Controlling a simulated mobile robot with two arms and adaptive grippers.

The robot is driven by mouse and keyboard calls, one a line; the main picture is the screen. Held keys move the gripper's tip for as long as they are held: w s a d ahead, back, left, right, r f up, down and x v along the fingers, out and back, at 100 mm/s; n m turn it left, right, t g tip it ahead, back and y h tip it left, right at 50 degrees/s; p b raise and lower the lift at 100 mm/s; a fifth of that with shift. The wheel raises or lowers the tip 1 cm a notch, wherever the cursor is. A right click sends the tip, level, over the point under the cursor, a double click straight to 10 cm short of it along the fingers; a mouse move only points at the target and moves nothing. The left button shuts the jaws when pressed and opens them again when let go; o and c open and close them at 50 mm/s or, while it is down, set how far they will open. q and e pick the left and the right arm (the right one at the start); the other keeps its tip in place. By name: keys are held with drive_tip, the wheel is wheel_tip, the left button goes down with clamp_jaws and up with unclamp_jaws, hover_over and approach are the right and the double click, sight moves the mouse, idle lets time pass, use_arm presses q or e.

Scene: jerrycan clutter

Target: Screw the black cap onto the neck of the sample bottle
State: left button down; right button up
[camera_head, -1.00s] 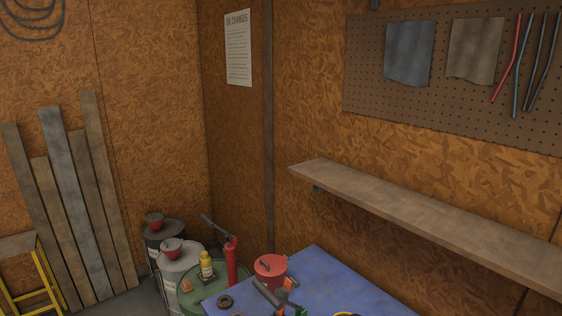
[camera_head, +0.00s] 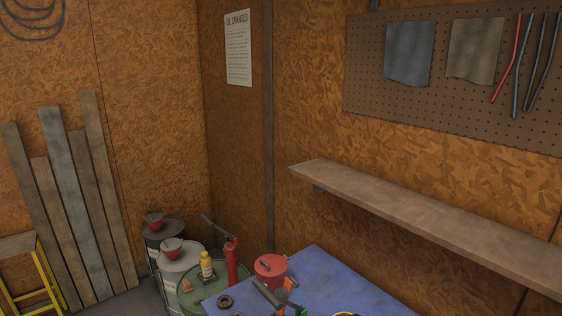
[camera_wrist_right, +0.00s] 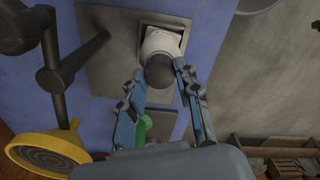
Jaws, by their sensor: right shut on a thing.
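In the right wrist view, the sample bottle (camera_wrist_right: 162,41) is white and sits in a square grey holder (camera_wrist_right: 145,22) on the blue bench top. The dark round black cap (camera_wrist_right: 159,72) is at the bottle's neck end, in line with it in this view. My right gripper (camera_wrist_right: 160,73) has its two blue fingers on either side of the cap and is shut on it. I cannot tell whether the threads are engaged, as the cap hides the neck. The bottle and cap cannot be made out in the head view. My left gripper is in neither view.
A dark post with an arm (camera_wrist_right: 52,80) and a yellow-rimmed funnel-like thing (camera_wrist_right: 48,150) stand left of the gripper. Drums stand left.

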drive_tip(key=m, duration=0.4)
drive_tip(key=shift+m, duration=0.6)
drive_tip(key=m, duration=0.5)
drive_tip(key=o, duration=0.7)
drive_tip(key=shift+o, duration=0.2)
